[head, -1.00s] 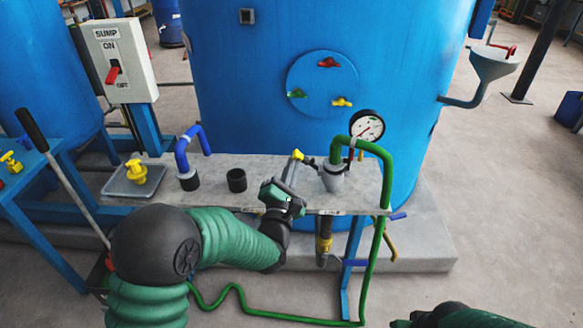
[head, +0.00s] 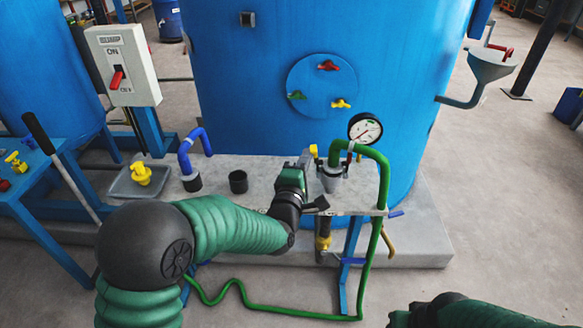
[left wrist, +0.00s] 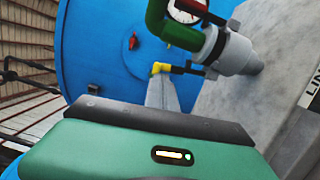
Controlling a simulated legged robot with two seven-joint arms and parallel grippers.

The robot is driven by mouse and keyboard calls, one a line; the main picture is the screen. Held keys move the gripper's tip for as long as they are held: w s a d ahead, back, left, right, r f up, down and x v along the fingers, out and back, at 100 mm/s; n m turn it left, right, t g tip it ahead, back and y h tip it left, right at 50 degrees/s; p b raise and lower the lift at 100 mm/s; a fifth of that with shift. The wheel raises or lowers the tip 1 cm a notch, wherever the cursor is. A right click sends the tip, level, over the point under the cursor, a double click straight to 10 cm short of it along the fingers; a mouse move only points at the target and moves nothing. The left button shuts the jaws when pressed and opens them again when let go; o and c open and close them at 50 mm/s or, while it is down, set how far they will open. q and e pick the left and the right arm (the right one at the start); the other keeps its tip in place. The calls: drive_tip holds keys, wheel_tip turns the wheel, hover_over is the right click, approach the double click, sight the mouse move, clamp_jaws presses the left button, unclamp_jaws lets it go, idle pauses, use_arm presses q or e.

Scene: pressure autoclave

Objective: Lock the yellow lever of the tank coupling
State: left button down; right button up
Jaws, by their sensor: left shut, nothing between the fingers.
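The tank coupling (head: 332,178) is a grey fitting on the bench, with a green hose curving out of its top. Its yellow lever (head: 313,150) shows at the coupling's left, just beyond my left gripper (head: 306,160). In the left wrist view the yellow lever (left wrist: 170,68) sticks out from the coupling (left wrist: 235,52), and its tip is at the end of my grey fingers (left wrist: 163,92). My left gripper is shut with nothing between the fingers. I cannot tell whether it touches the lever.
A pressure gauge (head: 365,128) stands beside the green hose (head: 378,215). An empty black socket (head: 238,181) and a blue bent pipe (head: 188,158) are on the bench to the left. The blue tank (head: 300,30) rises close behind. A grey tray (head: 118,187) holds a yellow fitting.

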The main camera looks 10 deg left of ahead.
use_arm(q)
drive_tip(key=shift+d+r, duration=0.2)
drive_tip(key=shift+d, duration=0.45)
drive_tip(key=shift+w, duration=0.1)
